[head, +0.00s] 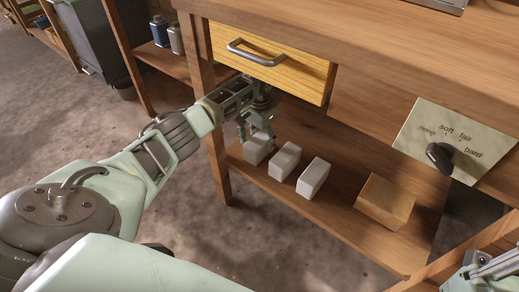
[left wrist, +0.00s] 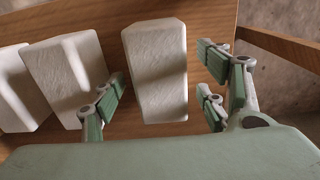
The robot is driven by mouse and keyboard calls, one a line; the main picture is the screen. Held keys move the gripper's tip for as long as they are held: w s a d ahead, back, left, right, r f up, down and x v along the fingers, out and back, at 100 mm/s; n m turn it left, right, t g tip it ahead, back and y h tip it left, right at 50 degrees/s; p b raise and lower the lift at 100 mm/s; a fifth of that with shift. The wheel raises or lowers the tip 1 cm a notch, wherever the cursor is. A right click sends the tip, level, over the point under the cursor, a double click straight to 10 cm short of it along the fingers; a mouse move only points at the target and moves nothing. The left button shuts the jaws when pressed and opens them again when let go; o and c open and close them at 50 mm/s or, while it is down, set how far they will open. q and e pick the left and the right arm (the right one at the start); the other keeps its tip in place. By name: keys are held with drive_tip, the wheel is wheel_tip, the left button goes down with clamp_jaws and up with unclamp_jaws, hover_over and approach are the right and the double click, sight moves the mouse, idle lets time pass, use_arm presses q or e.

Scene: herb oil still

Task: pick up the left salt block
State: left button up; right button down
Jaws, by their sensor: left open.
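Three white salt blocks stand in a row on the low wooden shelf. The left salt block (head: 256,149) is partly covered by my left gripper (head: 257,134), which is open right at it. In the left wrist view, that block (left wrist: 157,60) lies between the open fingers (left wrist: 158,88), with a gap visible on each side. The middle block (head: 285,161) shows beside the left finger in the wrist view (left wrist: 68,72). The right block (head: 313,178) is farther along the row. A small part of my right gripper (head: 488,268) shows at the lower right edge; its fingers cannot be made out.
A yellow drawer (head: 270,62) with a metal handle is above the shelf (head: 335,205). A table leg (head: 212,140) stands close to my left arm. A wooden block (head: 384,202) sits farther right. A dial panel (head: 455,138) hangs on the table's front.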

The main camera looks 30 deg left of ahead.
use_arm(q)
wheel_tip(320, 180, down, 3)
drive_tip(key=shift+f+b, duration=0.1)
drive_tip(key=shift+b, duration=0.45)
clamp_jaws()
drive_tip(key=shift+w+r, duration=0.1)
drive_tip(key=shift+r, duration=0.1)
